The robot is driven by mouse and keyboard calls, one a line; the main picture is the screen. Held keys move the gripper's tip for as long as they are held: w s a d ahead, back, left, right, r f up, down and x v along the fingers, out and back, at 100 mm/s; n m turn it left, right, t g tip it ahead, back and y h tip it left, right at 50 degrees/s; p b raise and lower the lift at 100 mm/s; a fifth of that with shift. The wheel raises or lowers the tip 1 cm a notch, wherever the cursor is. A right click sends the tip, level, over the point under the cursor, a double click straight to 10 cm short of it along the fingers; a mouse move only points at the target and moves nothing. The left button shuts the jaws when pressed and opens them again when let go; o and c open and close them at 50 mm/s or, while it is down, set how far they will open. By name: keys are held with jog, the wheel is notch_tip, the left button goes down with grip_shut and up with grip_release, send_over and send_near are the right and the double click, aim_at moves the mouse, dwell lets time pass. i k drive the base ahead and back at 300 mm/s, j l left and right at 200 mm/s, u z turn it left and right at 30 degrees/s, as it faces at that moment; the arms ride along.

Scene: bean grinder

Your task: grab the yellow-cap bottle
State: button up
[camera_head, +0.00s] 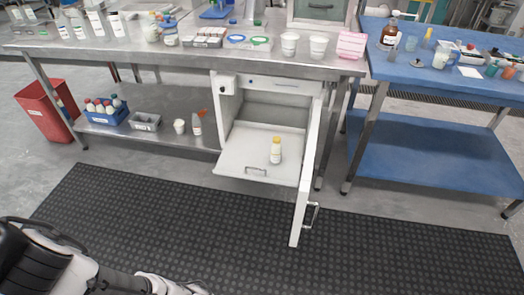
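A small white bottle with a yellow cap (276,151) stands upright on a white pulled-out shelf (243,160) of the open cabinet under the metal bench. It stands toward the right side of that shelf, near the open door. My arm shows at the lower left, over the black mat. Its end runs out of the picture at the bottom edge, so my gripper's fingers are not visible. The bottle is well apart from my arm, farther back and to the right.
The open cabinet door (305,185) juts forward just right of the bottle. The pulled-out shelf has a front handle. A blue crate of bottles (104,115) and a red bin (48,108) are at left. A blue table (435,150) is at right. The black mat (215,230) is clear.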

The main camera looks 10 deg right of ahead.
aim_at(276, 148)
jog(key=z, duration=0.35)
jog(key=i+j+z, duration=0.15)
jog(key=j+z, duration=0.2)
jog(key=i+j+z, duration=0.15)
jog(key=j+z, duration=0.2)
jog(key=j, duration=0.15)
jog(key=i+j+z, duration=0.1)
jog(key=j, duration=0.85)
jog(key=i+j, duration=0.15)
jog(key=j, duration=0.2)
jog(key=i+j, duration=0.2)
jog(key=j, duration=0.15)
jog(key=i, duration=0.8)
jog(key=l+z, duration=0.05)
